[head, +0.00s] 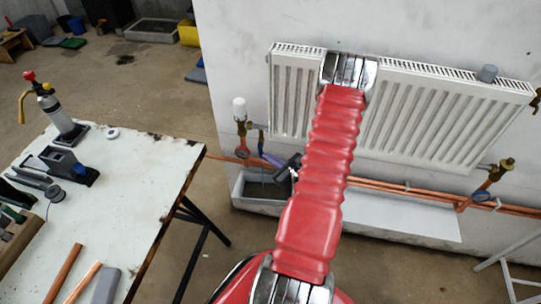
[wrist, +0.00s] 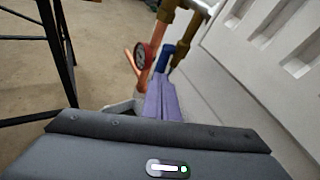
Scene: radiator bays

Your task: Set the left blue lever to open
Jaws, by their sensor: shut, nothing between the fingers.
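The left blue lever (wrist: 180,52) shows in the wrist view on the brass and copper pipework below the radiator's left end. It is small and partly hidden in the head view. My gripper (wrist: 164,78) has two purple fingers lying together, shut with nothing between them. Their tips are close below the lever; I cannot tell whether they touch it. In the head view the purple fingers of my gripper (head: 264,154) point up and left at the left valve pipework. The lever's exact angle is not clear.
A white radiator (head: 430,115) hangs on the wall, with a white valve head (head: 239,109) at its left. A round red-rimmed gauge (wrist: 140,55) sits left of the lever. A grey trough (head: 262,193) stands below. A white worktable (head: 130,185) with tools is at left.

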